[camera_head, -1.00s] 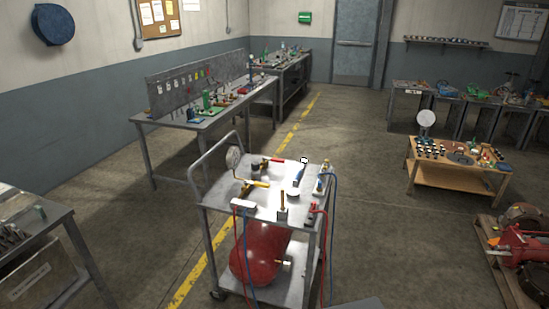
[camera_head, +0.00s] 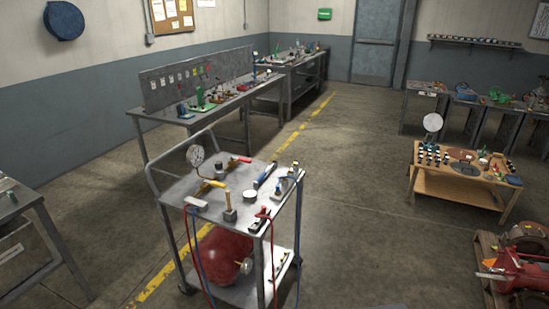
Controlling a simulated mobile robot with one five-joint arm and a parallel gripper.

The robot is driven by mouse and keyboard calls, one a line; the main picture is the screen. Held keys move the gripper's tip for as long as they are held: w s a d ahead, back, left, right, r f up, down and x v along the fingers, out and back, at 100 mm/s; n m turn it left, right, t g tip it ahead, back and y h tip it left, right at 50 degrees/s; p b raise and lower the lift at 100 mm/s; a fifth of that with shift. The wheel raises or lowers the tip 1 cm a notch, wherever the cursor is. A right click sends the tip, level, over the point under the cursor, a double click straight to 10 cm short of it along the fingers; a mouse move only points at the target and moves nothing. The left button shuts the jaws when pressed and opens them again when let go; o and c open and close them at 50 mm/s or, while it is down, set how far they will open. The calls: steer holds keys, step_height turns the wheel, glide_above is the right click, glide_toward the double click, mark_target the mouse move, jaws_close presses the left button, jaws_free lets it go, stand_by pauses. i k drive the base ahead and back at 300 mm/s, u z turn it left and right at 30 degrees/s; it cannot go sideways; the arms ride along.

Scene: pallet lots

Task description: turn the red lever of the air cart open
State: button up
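The air cart (camera_head: 178,191) is a grey metal trolley with a push handle at its left, standing left of the picture's middle. A red lever (camera_head: 240,159) lies near the back of its top shelf, and a yellow lever (camera_head: 212,183) is nearer the front. A round gauge (camera_head: 195,155) stands at the top's left corner. A red tank (camera_head: 224,254) sits on the lower shelf, with red and blue hoses hanging down. The red lever is too small to tell its exact setting. My gripper is not in view.
A long workbench (camera_head: 196,122) with a pegboard stands behind the cart. A low wooden table (camera_head: 458,189) is to the right, with a red machine (camera_head: 522,273) on a pallet at the lower right. Another bench (camera_head: 22,204) is at the left edge. Floor between cart and table is clear.

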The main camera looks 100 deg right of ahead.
mark_target(239, 159)
steer(key=k, duration=0.15)
steer(key=z, duration=2.1)
steer(key=i, duration=1.5)
